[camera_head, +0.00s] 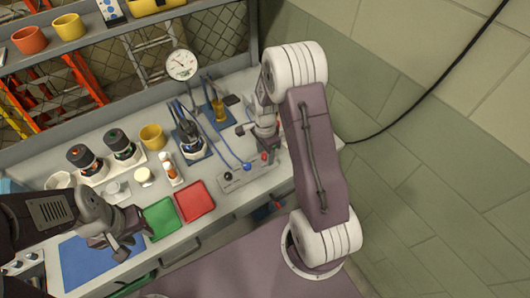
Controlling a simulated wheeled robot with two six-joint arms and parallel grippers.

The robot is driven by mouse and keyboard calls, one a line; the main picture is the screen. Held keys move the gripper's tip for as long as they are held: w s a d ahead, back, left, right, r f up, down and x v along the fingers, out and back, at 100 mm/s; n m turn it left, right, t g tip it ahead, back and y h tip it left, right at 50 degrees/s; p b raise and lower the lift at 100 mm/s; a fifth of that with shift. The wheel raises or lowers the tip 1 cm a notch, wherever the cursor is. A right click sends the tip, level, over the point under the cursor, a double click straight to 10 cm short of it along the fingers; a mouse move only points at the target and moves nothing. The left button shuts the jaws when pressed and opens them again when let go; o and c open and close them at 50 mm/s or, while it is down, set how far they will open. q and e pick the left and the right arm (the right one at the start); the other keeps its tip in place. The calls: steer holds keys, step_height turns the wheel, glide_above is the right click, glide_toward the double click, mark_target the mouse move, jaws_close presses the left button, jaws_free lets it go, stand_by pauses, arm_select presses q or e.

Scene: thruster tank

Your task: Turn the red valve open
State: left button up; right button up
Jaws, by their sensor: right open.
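The red valve (264,156) shows as a small red knob at the right end of a pale panel (240,187) on the bench. My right gripper (268,146) points down just above and beside the red knob; it is open and hides part of that end of the panel. I cannot tell whether its fingers touch the knob. My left gripper (132,243) hangs over the front left of the bench, away from the panel; its jaw gap is unclear at this size.
A blue knob (247,167) with a hose and a black knob (228,176) share the panel. A red tray (195,201) and green tray (161,217) lie to its left. A gauge (182,65) and blue-based fittings (192,143) stand behind. A wall (420,170) is at right.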

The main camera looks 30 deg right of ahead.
steer(key=shift+f, duration=0.1)
steer(key=shift+c, duration=0.7)
steer(key=shift+d, duration=0.1)
jaws_close()
